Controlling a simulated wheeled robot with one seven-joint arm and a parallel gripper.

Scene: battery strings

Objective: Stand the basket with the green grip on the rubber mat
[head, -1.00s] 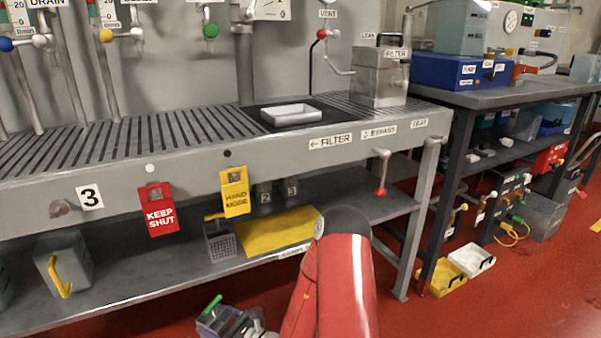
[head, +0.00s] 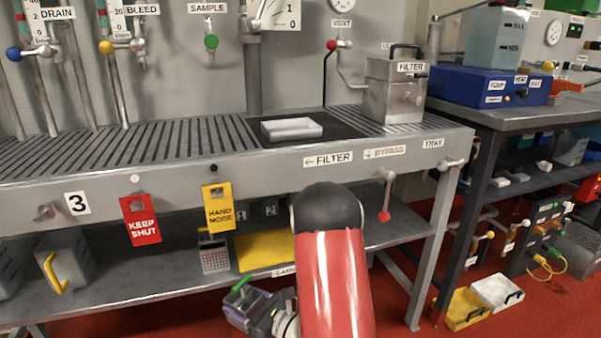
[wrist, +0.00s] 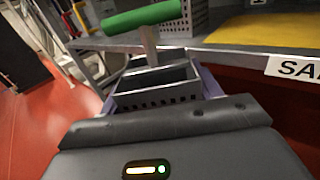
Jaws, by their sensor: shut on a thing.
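The basket (head: 252,311) is grey and has a green grip (head: 240,285). It is low in front of the bench's lower shelf. My gripper (head: 272,322) is shut on the basket. A flat black mat (head: 345,127) lies on the bench top, and a yellow sheet (head: 266,251) lies on the lower shelf. I cannot tell from looks alone which is the rubber mat.
Another grey basket (head: 214,256) stands left of the yellow sheet. Hanging tags and a red-knobbed lever (head: 384,214) jut from the bench front.

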